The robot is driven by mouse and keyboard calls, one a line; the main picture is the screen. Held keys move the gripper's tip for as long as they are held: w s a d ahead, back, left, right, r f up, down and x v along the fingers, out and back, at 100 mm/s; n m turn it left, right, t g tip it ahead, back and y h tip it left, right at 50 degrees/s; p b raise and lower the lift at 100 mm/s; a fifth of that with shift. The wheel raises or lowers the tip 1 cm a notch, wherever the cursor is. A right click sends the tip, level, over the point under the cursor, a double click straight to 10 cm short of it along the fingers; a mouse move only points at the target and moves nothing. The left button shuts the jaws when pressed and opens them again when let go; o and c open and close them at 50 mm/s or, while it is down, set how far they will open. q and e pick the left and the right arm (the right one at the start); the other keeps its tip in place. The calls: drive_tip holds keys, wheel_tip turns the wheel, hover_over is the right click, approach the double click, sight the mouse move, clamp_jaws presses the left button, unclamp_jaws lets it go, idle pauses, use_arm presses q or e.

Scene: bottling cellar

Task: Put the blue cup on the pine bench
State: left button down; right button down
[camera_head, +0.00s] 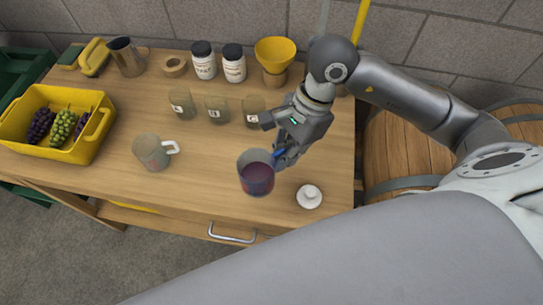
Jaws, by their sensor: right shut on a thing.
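My right gripper (281,151) is shut on a cup with a blue handle (256,173), at the cup's right side. The cup has greyish see-through walls and dark red-purple contents, and looks upright. It appears over the front part of the wooden bench (205,190); I cannot tell whether its base touches the top. The fingertips are partly hidden by the handle and the gripper itself. A similar cup with a white handle (150,152) stands on the bench further left. My left gripper is not in view.
A white knobbed lid (309,196) lies right of the held cup. Several small labelled glasses stand behind, with white jars (204,61) and a yellow funnel (275,52) at the back. A yellow crate of grapes (84,152) is at the left. A barrel (400,150) stands right of the bench.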

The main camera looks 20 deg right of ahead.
drive_tip(key=w+f, duration=0.1)
drive_tip(key=f, duration=0.1)
drive_tip(key=w+f, duration=0.2)
drive_tip(key=w+f+p, duration=0.1)
drive_tip(key=w, duration=0.1)
drive_tip(key=shift+a+f, duration=0.35)
drive_tip(key=shift+f, duration=0.05)
drive_tip(key=shift+w+f, duration=0.1)
drive_tip(key=shift+f, duration=0.25)
wheel_tip(320, 180, down, 3)
drive_tip(key=shift+r+p, duration=0.2)
drive_tip(key=shift+p, duration=0.55)
drive_tip(key=shift+f, duration=0.1)
drive_tip(key=shift+f, duration=0.1)
drive_tip(key=c, duration=1.6)
unclamp_jaws()
